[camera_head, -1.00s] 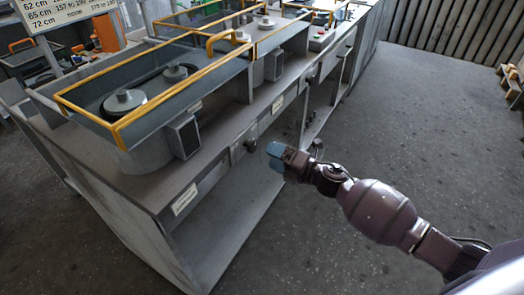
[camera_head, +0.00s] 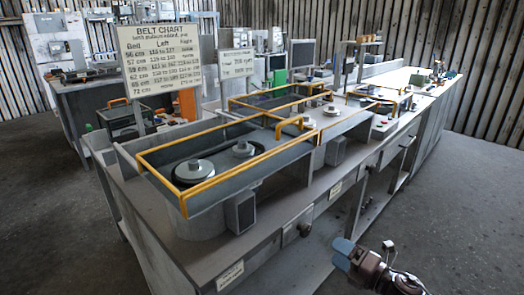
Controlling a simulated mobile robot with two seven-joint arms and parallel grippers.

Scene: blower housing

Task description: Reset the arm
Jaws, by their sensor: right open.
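My right gripper (camera_head: 342,253) shows at the lower right in the head view, with blue-grey fingertips on a brownish wrist (camera_head: 372,274). It is open, with nothing seen in it. It hangs in front of the long workbench, apart from its front edge. The rest of my right arm is cut off by the bottom of the frame. My left gripper is not in view.
The grey workbench (camera_head: 200,252) carries housings with yellow guard rails (camera_head: 190,189) and round pulleys (camera_head: 194,170). A belt chart sign (camera_head: 160,57) stands behind. Another bench (camera_head: 85,82) is at the back left. The floor at right (camera_head: 475,200) is clear.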

